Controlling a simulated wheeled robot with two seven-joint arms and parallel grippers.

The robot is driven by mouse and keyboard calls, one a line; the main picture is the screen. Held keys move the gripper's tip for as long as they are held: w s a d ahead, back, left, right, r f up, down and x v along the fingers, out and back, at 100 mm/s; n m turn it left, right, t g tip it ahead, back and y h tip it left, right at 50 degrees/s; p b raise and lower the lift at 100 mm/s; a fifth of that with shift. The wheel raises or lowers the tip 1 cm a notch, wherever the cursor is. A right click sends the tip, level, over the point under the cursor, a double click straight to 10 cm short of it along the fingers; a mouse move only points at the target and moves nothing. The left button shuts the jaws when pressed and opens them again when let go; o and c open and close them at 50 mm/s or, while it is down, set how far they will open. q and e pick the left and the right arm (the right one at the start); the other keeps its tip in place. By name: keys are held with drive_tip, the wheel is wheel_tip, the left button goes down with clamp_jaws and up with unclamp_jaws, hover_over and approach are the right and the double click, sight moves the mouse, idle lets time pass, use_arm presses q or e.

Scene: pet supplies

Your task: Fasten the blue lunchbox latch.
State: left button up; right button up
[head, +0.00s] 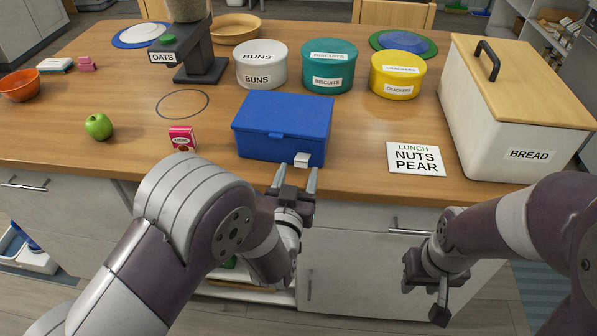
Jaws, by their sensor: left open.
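The blue lunchbox (265,145) stands on the wooden counter near its front edge, with its lid (283,114) down. A small white latch (301,159) shows on its front face, toward the right. My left gripper (294,172) is open just in front of the lunchbox. Its fingertips point at the latch area, and the space between them looks empty. I cannot tell whether a fingertip touches the latch. My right gripper (424,287) hangs low at the right, in front of the cabinets and away from the lunchbox; its finger opening is not clear.
A raisin box (182,139) and green apple (99,127) lie left of the lunchbox. A lunch note (415,158) and bread bin (494,125) are to the right. Buns (262,66), biscuits (329,67) and crackers (397,75) tins stand behind. Counter around the note is clear.

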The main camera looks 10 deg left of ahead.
sight(300, 156)
use_arm(q)
drive_tip(key=shift+w, duration=0.7)
drive_tip(key=shift+c, duration=0.3)
drive_tip(key=c, duration=1)
drive_tip(key=shift+r+p, duration=0.2)
drive_tip(key=shift+p, duration=0.2)
drive_tip(key=r+g+p, duration=0.1)
drive_tip(key=g+p, duration=0.1)
drive_tip(key=p, duration=0.2)
drive_tip(key=r+g+p, duration=0.1)
drive_tip(key=p, duration=0.3)
drive_tip(key=r+g+p, duration=0.1)
drive_tip(key=g+p, duration=0.1)
drive_tip(key=p, duration=0.2)
drive_tip(key=shift+w+d+r+g+y+p, duration=0.1)
drive_tip(key=shift+w+r+g+y+p, duration=0.2)
drive_tip(key=shift+w, duration=0.1)
drive_tip(key=shift+w+g+p, duration=0.25)
drive_tip(key=shift+g+p, duration=0.45)
drive_tip(key=shift+p, duration=0.45)
